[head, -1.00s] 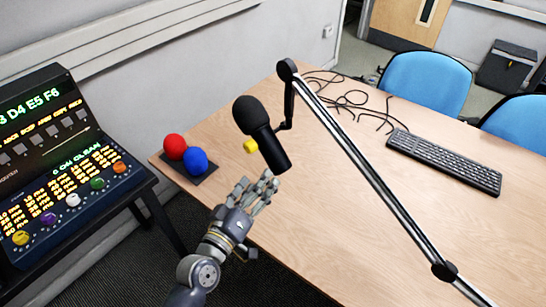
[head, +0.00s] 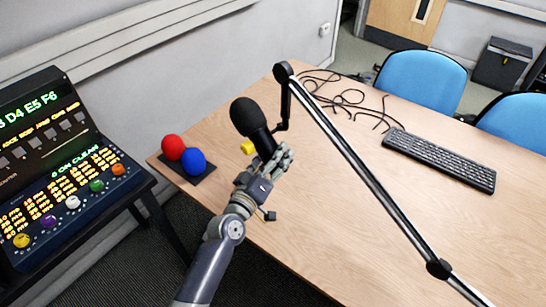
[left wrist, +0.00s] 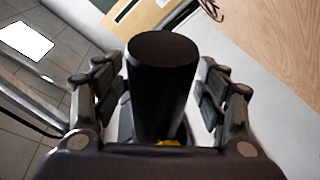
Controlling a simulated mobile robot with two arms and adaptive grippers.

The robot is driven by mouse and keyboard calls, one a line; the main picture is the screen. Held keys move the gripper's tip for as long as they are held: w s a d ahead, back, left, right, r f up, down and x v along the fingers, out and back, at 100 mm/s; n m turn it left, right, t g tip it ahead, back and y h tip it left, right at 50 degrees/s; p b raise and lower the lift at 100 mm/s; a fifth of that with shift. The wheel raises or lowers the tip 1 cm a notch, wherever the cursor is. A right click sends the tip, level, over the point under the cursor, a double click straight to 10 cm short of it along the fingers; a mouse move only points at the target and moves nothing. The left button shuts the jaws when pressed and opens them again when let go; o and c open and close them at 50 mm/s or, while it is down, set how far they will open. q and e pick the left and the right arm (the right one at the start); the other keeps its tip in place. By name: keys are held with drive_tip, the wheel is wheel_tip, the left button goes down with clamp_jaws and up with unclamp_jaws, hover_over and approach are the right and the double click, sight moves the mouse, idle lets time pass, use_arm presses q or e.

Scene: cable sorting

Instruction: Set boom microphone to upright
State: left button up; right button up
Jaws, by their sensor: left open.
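The black boom microphone (head: 250,122) hangs from a jointed boom arm (head: 350,155) over the table, tilted, with its foam head up and to the left and its lower end down and to the right. My left gripper (head: 280,157) is at the microphone's lower end. In the left wrist view the black cylinder body (left wrist: 163,90) stands between the two open fingers (left wrist: 163,95), with a visible gap on each side. My right gripper is not in view.
A red ball (head: 172,147) and a blue ball (head: 193,161) sit on a dark pad at the table's left edge. A keyboard (head: 440,158) and loose black cables (head: 345,98) lie on the table (head: 330,220). A lit control panel (head: 70,190) stands at the left.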

sight(262, 154)
use_arm(q)
drive_tip(key=shift+c, duration=0.3)
drive_tip(key=c, duration=1.5)
drive_tip(key=shift+o, duration=0.2)
drive_tip(key=shift+w+a+f+m+t+b, duration=0.15)
drive_tip(key=shift+f+m+b, duration=0.25)
drive_tip(key=shift+b, duration=0.55)
drive_tip(key=shift+w+a+f+m+t+b, duration=0.15)
drive_tip(key=shift+m+b, duration=0.45)
drive_tip(key=shift+b, duration=0.3)
drive_tip(key=m+b, duration=0.1)
drive_tip(key=m+h+b, duration=0.1)
drive_tip(key=b, duration=0.1)
drive_tip(key=shift+w+a+f+t, duration=0.3)
drive_tip(key=shift+w+a, duration=0.05)
drive_tip(key=m+b, duration=0.2)
drive_tip(key=w+a+m+h+b, duration=0.1)
drive_tip(key=m+b, duration=0.1)
drive_tip(key=shift+f, duration=0.15)
drive_tip(key=shift+w+a+m+h+b, duration=0.35)
drive_tip(key=shift+m+h+b, duration=0.25)
drive_tip(key=shift+m+b, duration=0.3)
drive_tip(key=shift+m, duration=0.3)
drive_tip(key=o, duration=1.5)
